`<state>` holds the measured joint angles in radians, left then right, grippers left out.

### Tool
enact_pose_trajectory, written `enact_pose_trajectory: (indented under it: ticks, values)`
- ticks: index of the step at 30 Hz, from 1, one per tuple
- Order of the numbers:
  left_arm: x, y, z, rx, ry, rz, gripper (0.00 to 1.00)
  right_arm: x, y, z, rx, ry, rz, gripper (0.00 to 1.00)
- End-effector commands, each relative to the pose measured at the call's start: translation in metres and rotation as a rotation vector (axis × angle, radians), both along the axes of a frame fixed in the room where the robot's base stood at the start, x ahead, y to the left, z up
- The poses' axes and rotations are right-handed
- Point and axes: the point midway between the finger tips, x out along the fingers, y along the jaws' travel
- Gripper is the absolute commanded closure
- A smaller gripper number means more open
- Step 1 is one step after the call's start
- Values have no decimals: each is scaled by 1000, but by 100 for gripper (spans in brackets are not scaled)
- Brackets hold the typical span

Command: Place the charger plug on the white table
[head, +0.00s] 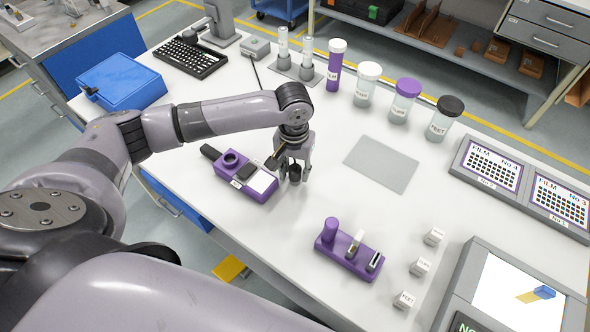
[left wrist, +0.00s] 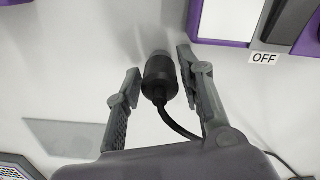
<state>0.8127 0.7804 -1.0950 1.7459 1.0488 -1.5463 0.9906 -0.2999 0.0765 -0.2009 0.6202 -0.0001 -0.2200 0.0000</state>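The charger plug (left wrist: 159,72) is a black cylinder with a black cable curving from its near end. In the left wrist view it lies between the two fingers of my left gripper (left wrist: 160,62), with narrow gaps seen on both sides. In the head view my left gripper (head: 293,179) points down over the white table (head: 330,215), just right of the purple device, with the dark plug (head: 295,172) between its fingers. The plug looks to be at or close to the table top; contact is hard to tell. My right gripper is not in view.
The purple device (head: 228,180) is close on the left; its OFF label (left wrist: 264,58) shows in the wrist view. A grey mat (head: 381,163) lies to the right. A purple holder (head: 347,254) and several small white blocks (head: 420,266) stand nearer. Jars (head: 405,100) stand behind.

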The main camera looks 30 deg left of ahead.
Motion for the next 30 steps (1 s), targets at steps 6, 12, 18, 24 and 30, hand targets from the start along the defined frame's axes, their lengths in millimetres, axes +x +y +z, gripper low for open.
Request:
enact_pose_trajectory:
  ticks: [6,12,18,24,30]
  values:
    - [1,0,36,-2,-5,0,65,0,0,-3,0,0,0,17]
    - [1,0,80,-2,-5,0,65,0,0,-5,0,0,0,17]
    - [0,1,110,-2,-2,1,65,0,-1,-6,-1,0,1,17]
    - [0,1,119,-1,-1,1,65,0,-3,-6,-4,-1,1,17]
    - [-1,1,120,-1,0,1,65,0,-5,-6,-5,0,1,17]
